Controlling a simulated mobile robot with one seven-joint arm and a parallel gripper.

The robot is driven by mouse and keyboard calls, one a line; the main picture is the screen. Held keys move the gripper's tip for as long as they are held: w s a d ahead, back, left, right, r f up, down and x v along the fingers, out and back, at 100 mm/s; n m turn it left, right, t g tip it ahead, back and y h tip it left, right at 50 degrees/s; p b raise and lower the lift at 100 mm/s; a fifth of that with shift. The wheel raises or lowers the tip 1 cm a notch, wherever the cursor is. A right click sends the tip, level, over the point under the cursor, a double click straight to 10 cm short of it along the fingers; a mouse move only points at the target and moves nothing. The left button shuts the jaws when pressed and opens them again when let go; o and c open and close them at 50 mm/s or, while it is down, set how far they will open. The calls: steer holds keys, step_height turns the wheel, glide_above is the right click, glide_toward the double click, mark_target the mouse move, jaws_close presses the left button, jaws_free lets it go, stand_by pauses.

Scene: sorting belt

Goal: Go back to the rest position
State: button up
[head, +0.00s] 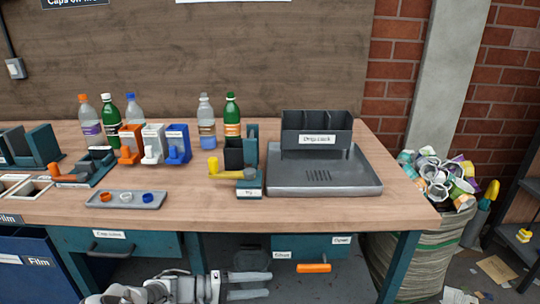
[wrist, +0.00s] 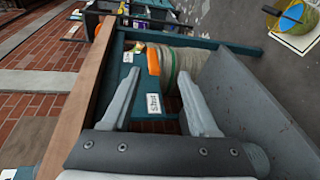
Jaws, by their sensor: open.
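My gripper (head: 266,285) is low in front of the workbench, below the tabletop, with its fingers pointing right in the head view. In the wrist view my gripper (wrist: 160,80) shows its two fingers spread apart with nothing held between them. Beyond the fingers is a teal panel (wrist: 120,72) under the bench, with a "Shut" label and an orange handle (wrist: 153,62). In the head view the orange handle (head: 313,268) sits to the right of my fingertips, apart from them, between the "Shut" and "Open" labels.
The wooden bench top (head: 220,200) carries bottles, coloured holders, a small grey tray (head: 125,200) with caps and a grey machine (head: 322,178). A teal drawer (head: 115,243) is under the bench at left. A full sack (head: 410,260) stands at right beyond the bench leg.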

steer(key=s+d+r+m+g+y, duration=0.1)
steer(key=s+d+r+g+y, duration=0.2)
steer(key=d+r+y, duration=0.35)
steer(key=s+d+r+m+g+y, duration=0.2)
steer(key=s+d+r+y, duration=0.1)
steer(key=d+r+y, duration=0.3)
steer(key=s+d+r+t+y, duration=0.2)
steer(key=s+r+t, duration=0.1)
steer(key=s+r, duration=0.35)
steer(key=s+d+r+t+y, duration=0.1)
steer(key=s+d+r+t, duration=0.25)
steer(key=s+r, duration=0.3)
step_height(320, 180, up, 23)
steer(key=p, duration=2.1)
steer(key=shift+a+f, duration=0.2)
steer(key=shift+a, duration=0.25)
